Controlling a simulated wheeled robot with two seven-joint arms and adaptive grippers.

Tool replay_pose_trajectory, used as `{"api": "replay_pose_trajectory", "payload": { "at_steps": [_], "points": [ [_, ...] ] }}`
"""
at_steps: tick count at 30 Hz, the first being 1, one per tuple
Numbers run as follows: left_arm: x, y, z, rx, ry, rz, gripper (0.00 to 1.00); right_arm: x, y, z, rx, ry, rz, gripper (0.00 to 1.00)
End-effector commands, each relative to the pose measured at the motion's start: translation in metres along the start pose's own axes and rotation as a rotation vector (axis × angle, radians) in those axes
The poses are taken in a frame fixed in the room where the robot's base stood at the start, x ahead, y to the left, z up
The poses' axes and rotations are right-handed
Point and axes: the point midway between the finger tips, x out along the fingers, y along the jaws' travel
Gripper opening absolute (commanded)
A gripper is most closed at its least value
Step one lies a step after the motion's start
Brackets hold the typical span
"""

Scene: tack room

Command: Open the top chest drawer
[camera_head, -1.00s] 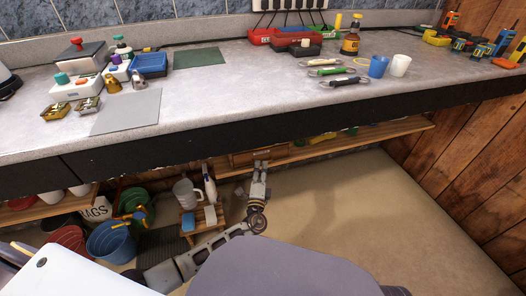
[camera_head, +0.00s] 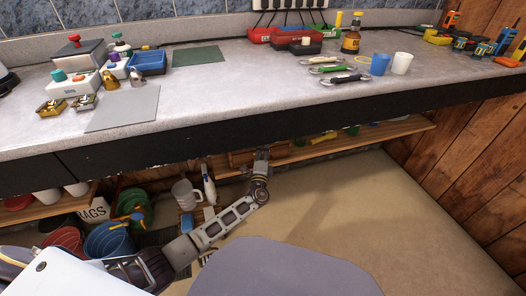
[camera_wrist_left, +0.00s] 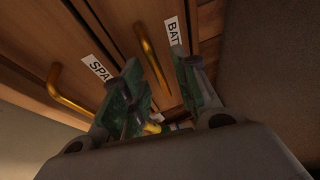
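The wooden chest (camera_head: 240,158) sits on the low shelf under the counter, partly hidden by my left arm. In the left wrist view its front shows tilted, with brass bar handles. One handle (camera_wrist_left: 68,90) is by a label starting "SPA", the other (camera_wrist_left: 145,42) by a label starting "BAT". The drawers look shut. My left gripper (camera_head: 262,153) is at the chest front. In the wrist view its two fingers (camera_wrist_left: 157,62) are apart, with the "BAT" handle showing between them; I cannot tell whether they touch it. My right gripper is out of view.
The dark counter edge (camera_head: 250,128) overhangs the chest and my left arm. A white jug (camera_head: 185,193), a spray bottle (camera_head: 209,185) and a blue bucket (camera_head: 107,240) stand left of my forearm. The floor (camera_head: 370,220) to the right is clear.

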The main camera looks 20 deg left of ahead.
Motion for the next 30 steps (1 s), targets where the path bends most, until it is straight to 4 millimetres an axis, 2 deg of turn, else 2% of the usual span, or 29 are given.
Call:
{"api": "replay_pose_trajectory", "payload": {
  "at_steps": [11, 18, 30],
  "points": [
    [0.0025, 0.0, -0.0001, 0.0, 0.0, 0.0, 0.3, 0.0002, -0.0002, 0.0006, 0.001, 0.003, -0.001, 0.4],
    [0.0024, 0.0, -0.0002, 0.0, 0.0, 0.0, 0.0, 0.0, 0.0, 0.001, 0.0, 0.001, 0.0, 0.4],
    [0.0015, 0.0003, -0.0006, 0.0, 0.001, 0.001, 0.0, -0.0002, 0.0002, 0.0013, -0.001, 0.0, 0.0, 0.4]
  ]
}}
